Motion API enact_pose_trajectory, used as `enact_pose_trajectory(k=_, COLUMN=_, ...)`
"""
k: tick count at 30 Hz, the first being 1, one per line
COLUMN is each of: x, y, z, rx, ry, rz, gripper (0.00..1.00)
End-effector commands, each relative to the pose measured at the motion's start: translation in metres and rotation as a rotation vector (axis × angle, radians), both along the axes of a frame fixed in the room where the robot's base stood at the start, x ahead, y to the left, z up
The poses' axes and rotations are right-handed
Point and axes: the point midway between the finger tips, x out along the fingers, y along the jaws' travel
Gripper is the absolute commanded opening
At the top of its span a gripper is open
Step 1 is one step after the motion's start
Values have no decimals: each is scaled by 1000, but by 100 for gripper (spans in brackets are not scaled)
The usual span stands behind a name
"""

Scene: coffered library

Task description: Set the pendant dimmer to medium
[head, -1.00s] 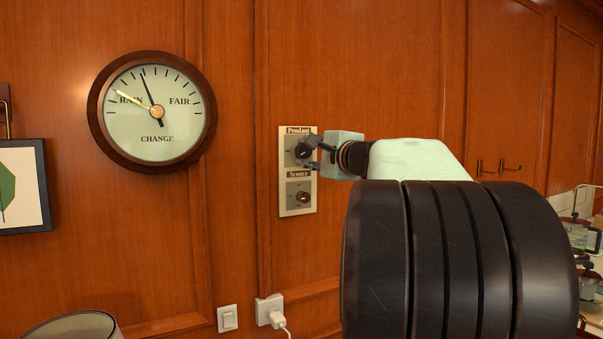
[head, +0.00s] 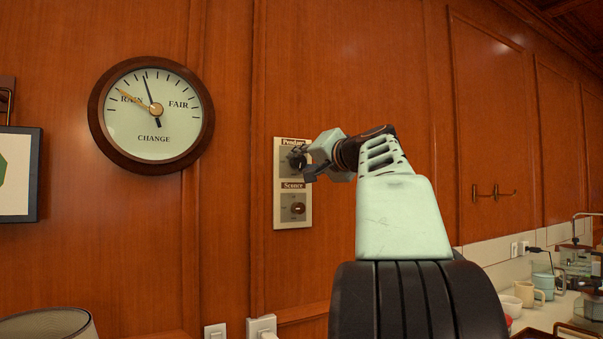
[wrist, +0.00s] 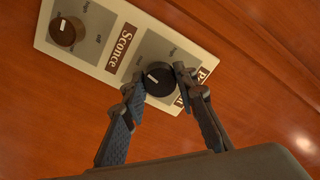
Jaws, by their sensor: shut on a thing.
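A pale dimmer plate (head: 279,200) is on the wood wall, with the Pendant dial above the Sconce dial. In the wrist view, the black Pendant knob (wrist: 160,83) has a white mark on its Sconce-label side. A "high" label shows near it; its other labels are hard to read or hidden. My gripper (head: 304,166) is at the Pendant knob, one finger on each side, shut on it in the wrist view (wrist: 157,86). In the head view the gripper partly hides this knob. The brown Sconce knob (head: 298,208) is clear of the fingers; it also shows in the wrist view (wrist: 67,32).
A round barometer (head: 153,115) and a framed picture (head: 15,200) hang to the left. A light switch (head: 215,332) and a socket (head: 261,326) are below the plate.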

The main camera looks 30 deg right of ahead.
Motion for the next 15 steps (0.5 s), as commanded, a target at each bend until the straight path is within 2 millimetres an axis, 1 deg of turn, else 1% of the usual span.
enact_pose_trajectory(k=1, x=0, y=0, z=-2, rx=-29, ry=0, rz=0, gripper=2)
enact_pose_trajectory(k=6, x=0, y=0, z=-2, rx=-116, ry=6, rz=1, gripper=2)
enact_pose_trajectory(k=15, x=0, y=0, z=0, rx=-185, ry=10, rz=1, gripper=2)
